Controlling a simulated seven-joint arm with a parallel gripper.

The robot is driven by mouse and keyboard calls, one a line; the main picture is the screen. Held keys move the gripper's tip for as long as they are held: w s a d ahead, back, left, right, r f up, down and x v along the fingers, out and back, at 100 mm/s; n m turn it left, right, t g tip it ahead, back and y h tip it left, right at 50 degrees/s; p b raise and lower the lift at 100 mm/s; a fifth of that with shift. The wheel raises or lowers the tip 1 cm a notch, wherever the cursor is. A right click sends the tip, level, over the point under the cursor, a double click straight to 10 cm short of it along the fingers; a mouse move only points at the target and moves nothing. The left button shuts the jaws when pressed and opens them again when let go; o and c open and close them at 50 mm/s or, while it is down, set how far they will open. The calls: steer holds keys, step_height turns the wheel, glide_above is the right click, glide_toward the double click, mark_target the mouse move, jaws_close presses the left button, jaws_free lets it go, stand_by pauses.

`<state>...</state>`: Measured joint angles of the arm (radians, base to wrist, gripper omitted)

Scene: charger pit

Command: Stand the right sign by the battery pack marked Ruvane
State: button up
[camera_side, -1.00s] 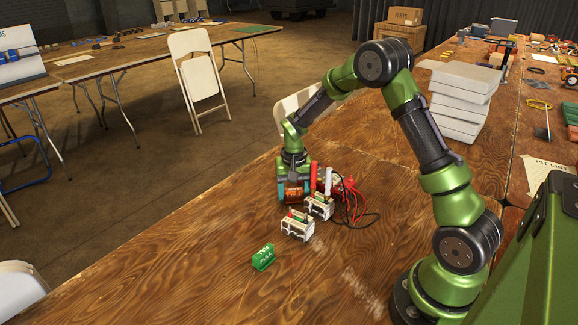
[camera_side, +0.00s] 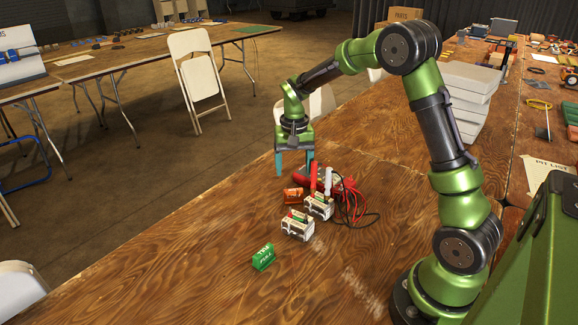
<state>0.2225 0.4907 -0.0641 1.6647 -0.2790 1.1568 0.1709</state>
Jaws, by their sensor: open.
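A green sign with white lettering (camera_side: 263,257) stands on the wooden table, nearest the front left; its words are too small to read surely. Two white units with red and green parts, a front one (camera_side: 298,226) and a rear one (camera_side: 319,207), stand behind it. An orange-brown piece (camera_side: 293,196) lies left of the rear unit. A red pack-like thing (camera_side: 304,180) is behind that, partly hidden. I cannot read the name Ruvane on anything. My gripper (camera_side: 295,174) points down, open and empty, above and behind the orange-brown piece, apart from it.
Red and black leads (camera_side: 352,204) lie coiled right of the units, with upright red and white pieces beside them. The table's front and left are clear. A white folding chair (camera_side: 300,104) is behind the table edge.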

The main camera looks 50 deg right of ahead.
steer(key=shift+r, duration=1.45)
steer(key=s+a+r+n+t, duration=0.2)
steer(key=s+a+r+t, duration=0.2)
steer(key=s+a+r, duration=0.45)
steer(key=s+a+r+n+t+y, duration=0.2)
steer(key=s+a, duration=0.4)
steer(key=s, duration=0.4)
steer(key=shift+s+a+r+n+t, duration=0.35)
steer(key=shift+r+n+t, duration=0.15)
steer(key=shift+r+t, duration=0.1)
